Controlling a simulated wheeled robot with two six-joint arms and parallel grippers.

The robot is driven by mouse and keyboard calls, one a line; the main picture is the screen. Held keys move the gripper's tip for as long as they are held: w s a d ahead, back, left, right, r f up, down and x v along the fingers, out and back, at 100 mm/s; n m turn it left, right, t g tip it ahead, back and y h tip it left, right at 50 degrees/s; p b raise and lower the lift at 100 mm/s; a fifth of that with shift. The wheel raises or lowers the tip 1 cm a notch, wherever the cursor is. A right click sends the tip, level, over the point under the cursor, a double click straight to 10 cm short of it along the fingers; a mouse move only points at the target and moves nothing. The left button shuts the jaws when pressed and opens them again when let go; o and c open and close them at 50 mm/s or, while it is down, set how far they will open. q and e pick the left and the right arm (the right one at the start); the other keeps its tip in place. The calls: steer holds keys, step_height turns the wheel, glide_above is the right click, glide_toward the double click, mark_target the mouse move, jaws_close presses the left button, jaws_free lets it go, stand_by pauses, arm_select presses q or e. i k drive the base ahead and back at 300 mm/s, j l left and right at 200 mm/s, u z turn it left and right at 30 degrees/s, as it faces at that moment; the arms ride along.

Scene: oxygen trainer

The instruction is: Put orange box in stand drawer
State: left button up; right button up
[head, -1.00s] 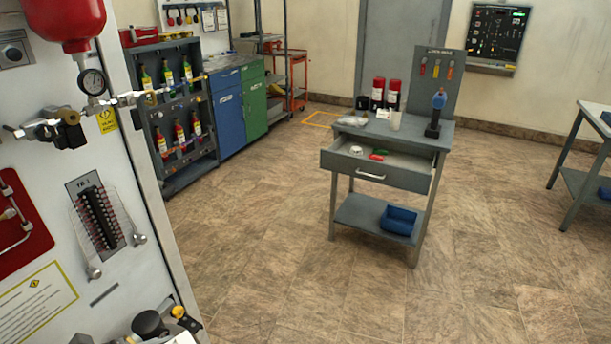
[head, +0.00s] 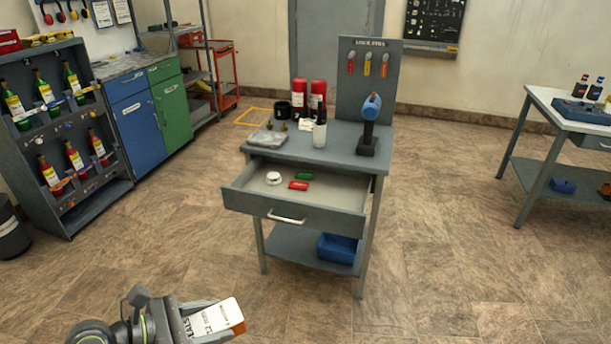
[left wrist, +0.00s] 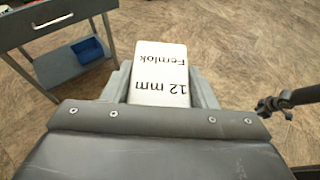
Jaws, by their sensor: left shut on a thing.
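My left gripper (head: 205,322) is at the bottom left of the head view, shut on a small box with a white labelled face and an orange side, the orange box (head: 222,318). In the left wrist view the box (left wrist: 158,75) sits between the fingers, its white face showing "12 mm" and "Femlok". The stand (head: 335,148) is ahead, with its drawer (head: 290,211) pulled open. The box is apart from the stand, nearer to me and lower in the picture. Inside the drawer lie a white round item (head: 273,178), a red item (head: 298,186) and a green item (head: 304,176). My right gripper is not in view.
The stand top holds red-and-white cylinders (head: 299,98), a bottle (head: 320,125) and a blue handheld tool (head: 370,107). A blue bin (head: 338,248) is on its lower shelf. A bottle rack (head: 62,140) stands left, a workbench (head: 545,108) right. The floor before the stand is clear.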

mark_target(346, 201)
steer(key=i+j+z, duration=0.15)
steer(key=i, duration=0.35)
steer(key=i+j+z, duration=0.2)
steer(key=i+j, duration=0.2)
steer(key=i+j+z, duration=0.25)
steer(key=j+z, duration=0.2)
steer(key=i+j+z, duration=0.15)
steer(key=j+z, duration=0.75)
steer(key=j, duration=0.2)
steer(key=j+z, duration=0.45)
steer(key=j, duration=0.15)
